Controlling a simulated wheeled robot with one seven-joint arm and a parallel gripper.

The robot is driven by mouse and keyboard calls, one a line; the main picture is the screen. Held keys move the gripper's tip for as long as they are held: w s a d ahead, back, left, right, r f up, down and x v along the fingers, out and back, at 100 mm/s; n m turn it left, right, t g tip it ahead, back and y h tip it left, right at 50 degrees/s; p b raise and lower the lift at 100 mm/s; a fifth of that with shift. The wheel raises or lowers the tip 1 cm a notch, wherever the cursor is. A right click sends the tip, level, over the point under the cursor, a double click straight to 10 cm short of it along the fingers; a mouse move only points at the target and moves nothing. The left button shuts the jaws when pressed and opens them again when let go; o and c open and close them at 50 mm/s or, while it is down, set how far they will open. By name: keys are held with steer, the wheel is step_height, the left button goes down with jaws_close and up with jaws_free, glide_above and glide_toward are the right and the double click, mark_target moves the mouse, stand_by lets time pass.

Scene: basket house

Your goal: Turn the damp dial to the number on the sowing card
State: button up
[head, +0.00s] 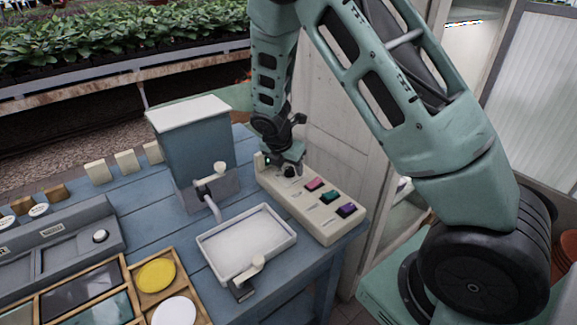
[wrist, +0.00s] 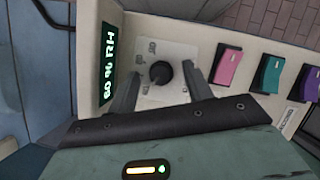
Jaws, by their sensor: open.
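The damp dial (wrist: 160,73) is a round black knob on a pale scale plate on the cream control box (head: 333,232). A small dark display (wrist: 108,62) beside it shows green text, sideways, that reads 60 % RH. Numbers ring the dial but are too small to read surely. My gripper (wrist: 164,76) is open, with one finger on each side of the dial and visible gaps to it. In the head view my gripper (head: 287,163) is low over the far end of the box and partly hides the dial. I cannot make out a sowing card.
Pink (head: 314,184), green (head: 329,196) and purple (head: 346,210) switches line the box. A white tray (head: 247,268) and a blue-grey hopper (head: 192,145) stand left of it on the blue table (head: 140,215). Several pale tags (head: 97,172) stand behind.

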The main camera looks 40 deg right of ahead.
steer(key=shift+f, duration=0.15)
steer(key=c, duration=1)
steer(key=shift+o, duration=0.2)
